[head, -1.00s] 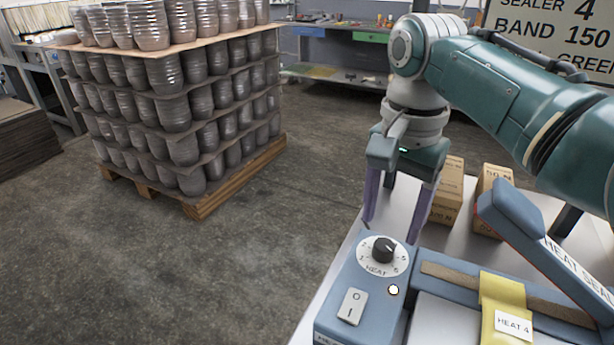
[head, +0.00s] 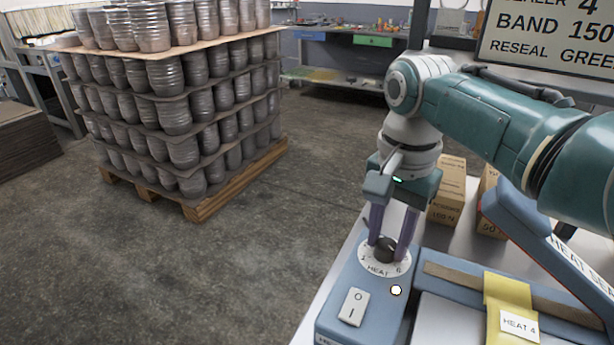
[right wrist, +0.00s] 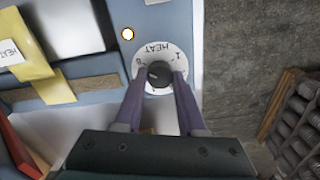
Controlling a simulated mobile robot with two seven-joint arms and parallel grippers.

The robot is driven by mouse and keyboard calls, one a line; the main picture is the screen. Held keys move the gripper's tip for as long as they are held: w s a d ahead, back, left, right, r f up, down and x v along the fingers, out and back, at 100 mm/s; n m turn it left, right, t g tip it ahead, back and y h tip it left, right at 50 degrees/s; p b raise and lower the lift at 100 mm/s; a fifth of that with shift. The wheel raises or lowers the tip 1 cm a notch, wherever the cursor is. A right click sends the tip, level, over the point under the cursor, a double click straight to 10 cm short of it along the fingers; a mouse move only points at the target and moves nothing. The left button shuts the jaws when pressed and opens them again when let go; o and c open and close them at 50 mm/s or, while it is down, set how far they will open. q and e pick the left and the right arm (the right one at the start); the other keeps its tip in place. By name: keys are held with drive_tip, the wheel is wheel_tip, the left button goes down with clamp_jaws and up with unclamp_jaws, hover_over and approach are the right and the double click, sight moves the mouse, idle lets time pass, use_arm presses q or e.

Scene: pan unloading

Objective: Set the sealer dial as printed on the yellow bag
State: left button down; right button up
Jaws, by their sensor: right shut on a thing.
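The blue heat sealer (head: 335,308) stands on the table with a white HEAT dial (head: 379,268) and a dark knob (head: 385,246). My right gripper (head: 386,238) points down and is shut on the knob, its purple fingers on either side. The right wrist view shows the knob (right wrist: 159,74) between the fingertips; the fingers hide part of the scale, and I cannot read the setting. The yellow bag (head: 502,290) lies across the sealer's bar, its white label (head: 519,325) reading HEAT 4. My left gripper is not in view.
A white rocker switch (head: 353,307) and a pale round lamp (head: 396,290) sit near the dial. The sealer's raised blue arm (head: 540,235) is at the right. Cardboard boxes (head: 448,195) stand behind. A sign (head: 550,40) hangs at the back. A pallet (head: 215,195) of pots stands left.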

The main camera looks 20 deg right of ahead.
clamp_jaws()
drive_tip(key=n+p, duration=0.2)
drive_tip(key=n, duration=0.1)
drive_tip(key=shift+r+n, duration=0.1)
drive_tip(key=shift+n, duration=0.2)
drive_tip(key=n+p, duration=0.1)
drive_tip(key=n, duration=0.3)
drive_tip(key=shift+n+p, duration=0.3)
drive_tip(key=n, duration=0.5)
drive_tip(key=shift+n+p, duration=0.3)
drive_tip(key=shift+p, duration=0.05)
drive_tip(key=n, duration=0.5)
drive_tip(key=shift+n, duration=0.4)
